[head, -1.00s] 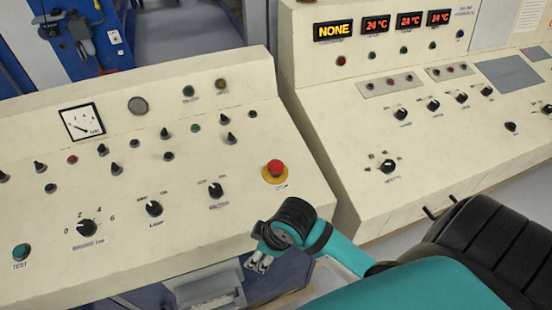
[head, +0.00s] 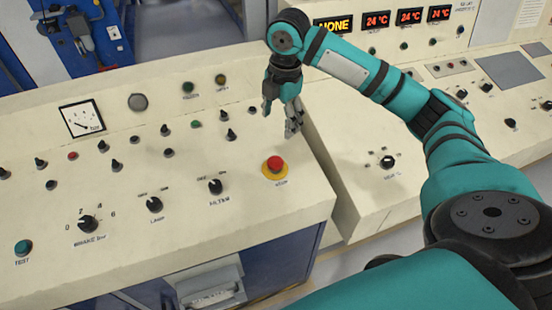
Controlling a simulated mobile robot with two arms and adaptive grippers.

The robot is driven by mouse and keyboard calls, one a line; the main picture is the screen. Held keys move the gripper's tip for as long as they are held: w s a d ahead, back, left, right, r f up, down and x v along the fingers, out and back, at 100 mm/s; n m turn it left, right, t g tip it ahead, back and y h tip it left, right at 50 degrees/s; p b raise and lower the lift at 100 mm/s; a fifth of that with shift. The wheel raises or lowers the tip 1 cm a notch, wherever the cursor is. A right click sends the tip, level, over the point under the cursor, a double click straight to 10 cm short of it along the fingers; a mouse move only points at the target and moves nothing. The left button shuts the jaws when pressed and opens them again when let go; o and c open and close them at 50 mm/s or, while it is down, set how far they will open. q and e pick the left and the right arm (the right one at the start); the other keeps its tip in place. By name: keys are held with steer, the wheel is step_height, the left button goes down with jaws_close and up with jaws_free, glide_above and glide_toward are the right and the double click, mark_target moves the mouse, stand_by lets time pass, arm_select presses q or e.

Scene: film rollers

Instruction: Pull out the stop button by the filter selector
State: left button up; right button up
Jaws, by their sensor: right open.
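The stop button (head: 275,164) is a red mushroom head on a yellow round base, near the right edge of the left console's sloped top. The filter selector (head: 215,187) is a black knob to its left and a little nearer, with a label below it. My right gripper (head: 279,124) hangs fingers down above and behind the stop button, apart from it. Its fingers are spread and nothing is between them. My left gripper is not in the head view.
The left console (head: 120,240) carries several knobs, switches, a gauge (head: 82,119) and a green test button (head: 23,247). A second console (head: 345,180) with lit displays (head: 408,17) stands at the right across a narrow gap. The surface just around the stop button is clear.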

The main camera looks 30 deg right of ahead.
steer(key=p, duration=0.3)
glide_toward(276, 161)
steer(key=f, duration=0.9)
steer(key=shift+w+a+f, duration=0.15)
steer(key=shift+w+a, duration=0.05)
steer(key=shift+w, duration=0.15)
jaws_close()
